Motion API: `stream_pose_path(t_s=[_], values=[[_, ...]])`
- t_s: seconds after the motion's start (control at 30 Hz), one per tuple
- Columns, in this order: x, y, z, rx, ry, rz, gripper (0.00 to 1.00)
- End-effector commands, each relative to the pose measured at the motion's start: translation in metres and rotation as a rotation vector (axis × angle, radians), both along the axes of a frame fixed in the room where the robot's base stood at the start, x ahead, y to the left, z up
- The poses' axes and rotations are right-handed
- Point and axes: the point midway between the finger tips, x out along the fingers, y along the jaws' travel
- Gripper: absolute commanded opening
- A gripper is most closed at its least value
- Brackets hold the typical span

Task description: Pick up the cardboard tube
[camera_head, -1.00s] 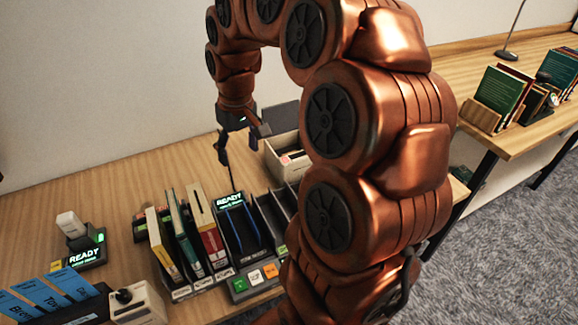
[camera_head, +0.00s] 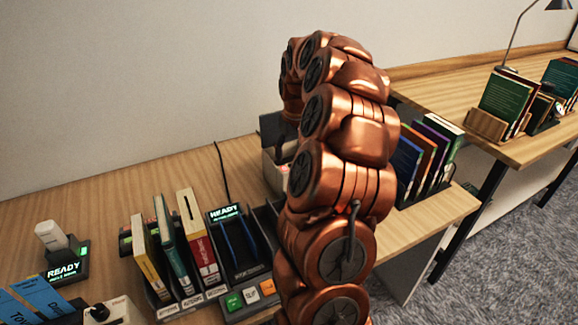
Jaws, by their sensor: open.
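I cannot make out a cardboard tube anywhere in this view. My copper arm rises through the middle of the picture and curves away toward the back. A pale open box (camera_head: 272,172) stands on the desk behind the arm. The arm covers much of it, and I cannot tell what it holds.
The sorter's READY screen (camera_head: 225,213) and upright books (camera_head: 170,245) stand left of my arm. A scanner (camera_head: 60,250) sits at far left. More books (camera_head: 430,155) stand right of the arm. The desk's back left is clear.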

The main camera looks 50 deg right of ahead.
Motion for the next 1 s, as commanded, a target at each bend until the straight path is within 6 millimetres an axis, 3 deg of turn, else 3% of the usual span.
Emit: stream_pose_path(t_s=[0.4, 0.67, 0.9, 1.0], values=[[0.012, -0.003, -0.044, 0.003, 0.004, 0.002, 0.72], [0.013, -0.003, -0.049, 0.0, -0.001, 0.002, 0.72], [0.014, -0.003, -0.049, 0.0, -0.001, 0.002, 0.49], [0.013, -0.003, -0.049, 0.0, -0.001, 0.002, 0.48]])
